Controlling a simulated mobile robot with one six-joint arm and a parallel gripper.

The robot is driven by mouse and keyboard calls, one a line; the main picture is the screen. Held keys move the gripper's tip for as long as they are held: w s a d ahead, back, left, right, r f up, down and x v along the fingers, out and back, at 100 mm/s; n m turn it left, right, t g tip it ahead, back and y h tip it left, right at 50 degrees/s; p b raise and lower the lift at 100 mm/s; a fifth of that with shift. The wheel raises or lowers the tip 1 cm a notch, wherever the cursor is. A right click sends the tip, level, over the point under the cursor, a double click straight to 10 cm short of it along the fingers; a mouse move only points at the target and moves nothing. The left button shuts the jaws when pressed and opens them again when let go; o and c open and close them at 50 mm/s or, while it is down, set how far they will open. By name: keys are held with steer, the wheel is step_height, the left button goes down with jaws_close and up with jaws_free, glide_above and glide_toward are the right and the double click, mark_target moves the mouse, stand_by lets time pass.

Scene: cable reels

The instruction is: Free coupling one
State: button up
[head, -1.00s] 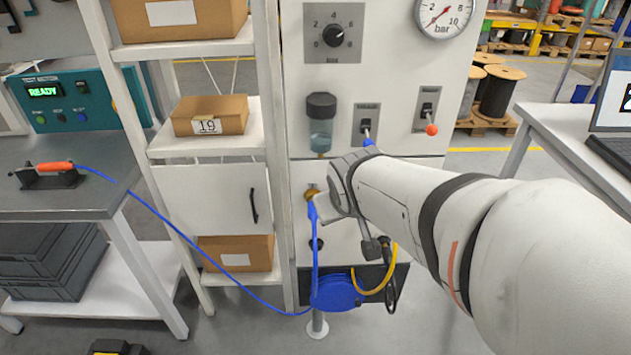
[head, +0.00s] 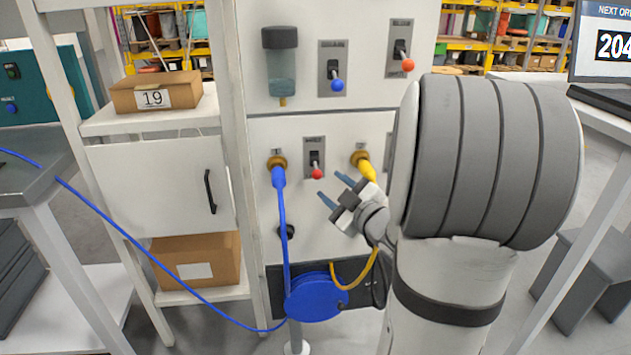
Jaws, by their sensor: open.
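Two brass couplings sit on the lower white panel (head: 340,225). The left coupling (head: 277,162) has a blue hose end (head: 279,178) plugged in, its hose running down. The right coupling (head: 360,157) has a yellow hose end (head: 367,172) in it, partly hidden behind my arm. The small labels are too small to read, so I cannot tell which is coupling one. My gripper (head: 336,190) is open and empty, fingers pointing up-left, just below and right of a red-tipped toggle switch (head: 316,172) between the couplings. It appears apart from both hoses.
A blue reel (head: 317,298) hangs below, with the blue hose trailing left to the bench (head: 40,185). A shelf with boxes (head: 157,91) stands left. My arm fills the right.

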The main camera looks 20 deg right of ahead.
mark_target(321, 177)
steer(key=w, duration=0.4)
steer(key=w+a, duration=0.1)
steer(key=w, duration=0.1)
steer(key=shift+w, duration=0.35)
steer(key=shift+c, duration=0.5)
